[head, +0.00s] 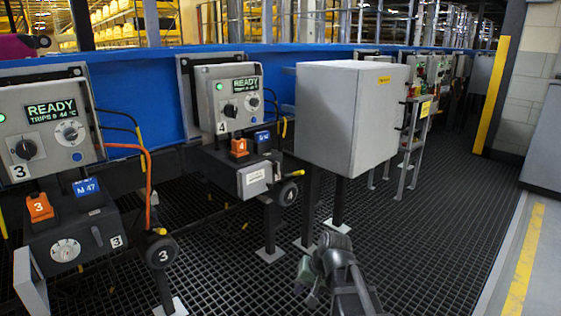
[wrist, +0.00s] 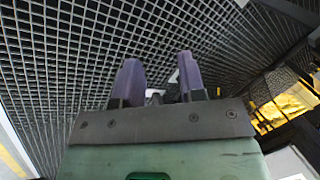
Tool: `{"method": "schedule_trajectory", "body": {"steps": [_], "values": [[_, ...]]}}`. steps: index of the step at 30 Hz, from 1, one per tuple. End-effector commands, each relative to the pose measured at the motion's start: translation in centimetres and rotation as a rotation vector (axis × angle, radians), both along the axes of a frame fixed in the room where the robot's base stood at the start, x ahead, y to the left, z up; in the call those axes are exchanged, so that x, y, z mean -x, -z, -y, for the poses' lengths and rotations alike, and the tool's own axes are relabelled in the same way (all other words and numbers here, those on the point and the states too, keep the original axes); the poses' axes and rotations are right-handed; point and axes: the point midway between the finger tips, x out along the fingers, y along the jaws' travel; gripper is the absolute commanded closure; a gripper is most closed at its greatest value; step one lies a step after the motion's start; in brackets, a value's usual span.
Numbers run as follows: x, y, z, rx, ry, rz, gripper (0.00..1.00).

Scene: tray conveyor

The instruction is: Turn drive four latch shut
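The drive four station stands left of centre in the head view. Its upper grey control box (head: 242,122) has a green READY display, a black knob (head: 230,111) and a smaller dial. Below it are an orange tag (head: 239,147) marked 4 and a dark lower box (head: 225,176) with a pale-labelled flap or face (head: 256,178). A round end marked 4 (head: 288,194) is at its right. I cannot pick out the latch for certain. My gripper (head: 322,272) is low, in front and to the right of the station, touching nothing. In the wrist view its fingers (wrist: 159,80) are apart and empty.
The drive three station (head: 50,140) with its orange cable stands at left. A large grey cabinet (head: 345,112) stands right of drive four, with posts below. The grated floor (head: 430,220) is open at right, up to a yellow line (head: 522,265).

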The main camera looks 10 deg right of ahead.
Motion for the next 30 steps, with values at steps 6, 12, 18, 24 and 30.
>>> {"method": "schedule_trajectory", "body": {"steps": [6,12,18,24,30], "values": [[-18.9,-13.4,1.8,-0.969,0.868,-0.009,0.63],[-24.8,-19.6,4.8,-1.716,1.370,-0.457,0.63],[-24.9,-19.6,5.0,-1.771,1.440,-0.558,0.63],[-27.1,-19.6,3.7,-1.768,1.437,-0.557,0.63],[-31.3,-19.6,1.0,-1.765,1.435,-0.557,0.63]]}}
